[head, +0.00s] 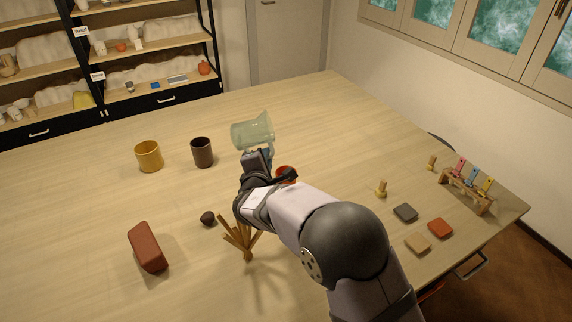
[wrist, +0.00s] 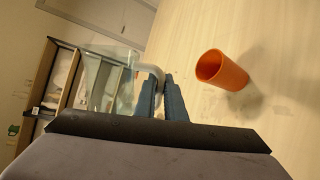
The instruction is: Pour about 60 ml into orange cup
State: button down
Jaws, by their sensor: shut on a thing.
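My gripper (wrist: 163,98) is shut on the handle of a clear glass jug (head: 253,131). The jug is held above the table and looks tilted in the head view; it also shows in the wrist view (wrist: 108,80). Whether liquid is inside cannot be told. The orange cup (wrist: 222,70) stands on the table to the right of the gripper in the wrist view, apart from the jug. In the head view only part of the orange cup (head: 284,171) shows, the rest hidden behind my arm. I see no liquid stream.
A yellow mug (head: 149,156) and a dark brown cup (head: 202,152) stand to the left. A red-brown block (head: 147,246), a dark lump (head: 207,219) and wooden sticks (head: 241,238) are nearer. Coloured tiles (head: 405,212) and a tool rack (head: 467,189) are right. The table's far middle is clear.

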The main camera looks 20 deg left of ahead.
aim_at(264, 138)
jog(key=shift+r+p, duration=0.15)
jog(key=shift+p, duration=0.55)
jog(key=shift+w+d+r+n+h, duration=0.1)
jog(key=shift+d+r+n+h, duration=0.25)
jog(key=shift+n, duration=0.25)
jog(key=shift+w+d+f+n+t+h+b, duration=0.1)
jog(key=shift+d+n+t+h+b, duration=0.1)
jog(key=shift+d+n+h+b, duration=0.25)
jog(key=shift+w+d+n+t+h+b, duration=0.1)
jog(key=shift+d+n+t+b, duration=0.2)
jog(key=shift+n, duration=0.35)
jog(key=r+n, duration=0.1)
jog(key=r+n+t, duration=0.1)
jog(key=n, duration=0.1)
jog(key=r+n+h, duration=0.1)
jog(key=shift+s+a+n+t, duration=0.15)
jog(key=shift+a+n+t, duration=0.15)
jog(key=shift+a, duration=0.05)
jog(key=shift+s+a+r+n+t+p, duration=0.15)
jog(key=shift+a+r+n+p, duration=0.15)
jog(key=shift+r+n, duration=0.25)
jog(key=shift+w+a+r+n+t+p, duration=0.1)
jog(key=shift+a+r+n+t+p, duration=0.15)
jog(key=shift+r+n, duration=0.3)
jog(key=shift+s+a+r+n, duration=0.15)
jog(key=shift+a+r+n, duration=0.15)
jog(key=shift+n, duration=0.5)
